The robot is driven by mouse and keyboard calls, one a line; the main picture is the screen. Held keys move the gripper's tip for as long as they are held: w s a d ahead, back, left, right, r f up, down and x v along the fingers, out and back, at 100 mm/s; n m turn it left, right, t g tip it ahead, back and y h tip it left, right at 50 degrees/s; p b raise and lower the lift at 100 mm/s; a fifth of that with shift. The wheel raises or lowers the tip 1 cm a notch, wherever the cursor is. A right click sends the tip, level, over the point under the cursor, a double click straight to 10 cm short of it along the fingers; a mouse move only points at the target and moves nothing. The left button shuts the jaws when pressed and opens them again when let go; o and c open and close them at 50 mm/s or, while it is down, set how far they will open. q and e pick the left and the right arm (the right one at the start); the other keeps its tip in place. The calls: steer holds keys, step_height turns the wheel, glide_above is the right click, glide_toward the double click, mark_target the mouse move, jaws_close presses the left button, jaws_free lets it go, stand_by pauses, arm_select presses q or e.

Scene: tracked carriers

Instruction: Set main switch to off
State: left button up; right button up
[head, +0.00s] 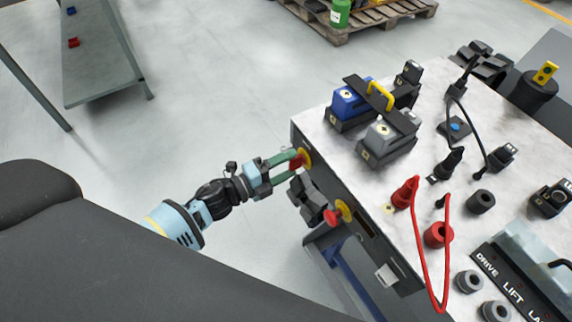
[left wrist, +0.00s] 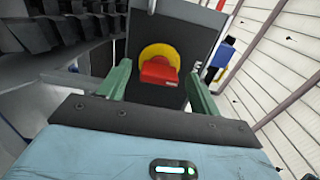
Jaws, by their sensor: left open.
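The main switch (head: 297,163) is a red handle on a round yellow plate, on the side face of the workbench. In the left wrist view the red handle (left wrist: 158,71) sits in front of the yellow disc, roughly level across the picture. My left gripper (head: 291,161) is open, with its green fingers reaching to the switch. In the left wrist view one finger of the gripper (left wrist: 158,78) stands on each side of the handle, with a visible gap on both sides. Contact is not visible. My right gripper is not in view.
A red mushroom button (head: 331,217) on yellow and a dark block (head: 308,197) are on the same bench side, close to my gripper. The benchtop (head: 318,125) carries blue and grey units, cables and connectors. The floor (head: 215,100) left of the bench is clear.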

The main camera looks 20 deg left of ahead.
arm_select(q)
steer(key=v, duration=0.7)
steer(key=shift+s+a, duration=0.25)
steer(key=shift+s, duration=0.05)
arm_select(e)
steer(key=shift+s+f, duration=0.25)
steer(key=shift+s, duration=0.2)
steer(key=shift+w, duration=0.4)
arm_select(q)
steer(key=s+d+f+n+g+y+p, duration=0.1)
steer(key=s+n+g+y+p, duration=0.4)
steer(key=s+n, duration=1.8)
steer(key=s+f+y+p, duration=0.1)
steer(key=s+y+p, duration=0.3)
steer(key=s+p, duration=0.1)
steer(key=shift+s+f+n+p, duration=0.15)
steer(key=shift+s+n+p, duration=0.2)
steer(key=shift+s, duration=0.25)
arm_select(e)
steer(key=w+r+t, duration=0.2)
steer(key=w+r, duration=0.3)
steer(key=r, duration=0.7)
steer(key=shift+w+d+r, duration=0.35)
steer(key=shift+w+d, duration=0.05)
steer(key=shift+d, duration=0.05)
arm_select(q)
steer(key=shift+d, duration=0.15)
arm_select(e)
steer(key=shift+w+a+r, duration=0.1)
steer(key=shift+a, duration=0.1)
